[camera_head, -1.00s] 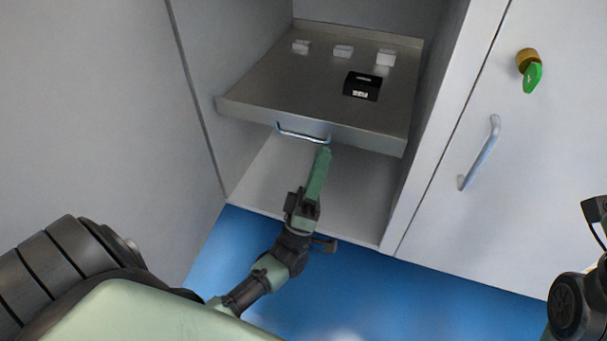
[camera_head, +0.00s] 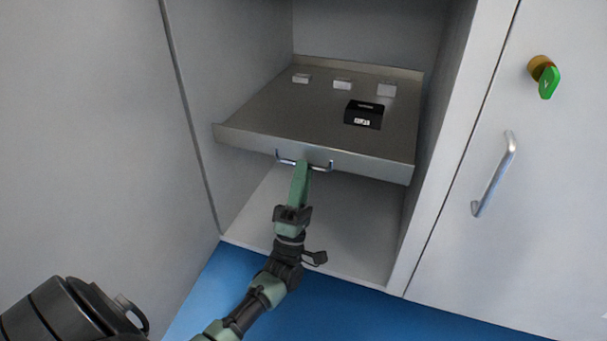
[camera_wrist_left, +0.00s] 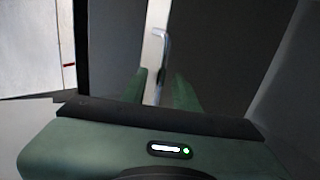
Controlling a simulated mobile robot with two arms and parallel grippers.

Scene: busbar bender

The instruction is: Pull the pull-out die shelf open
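The pull-out die shelf (camera_head: 260,125) is a grey metal tray inside the open cabinet bay. Its front edge carries a silver bar handle (camera_head: 322,168). My left gripper (camera_head: 301,167) reaches up from below, with its green fingertips overlapping the middle of the handle in the head view. In the left wrist view the two green fingers stand apart (camera_wrist_left: 160,92), and the handle (camera_wrist_left: 161,36) shows beyond and between them. The gripper looks open; contact with the bar cannot be told. My right gripper is out of view.
A black labelled block (camera_head: 363,115) and several small pale blocks lie on the shelf. The space below the shelf (camera_head: 330,225) is empty; the floor is blue.

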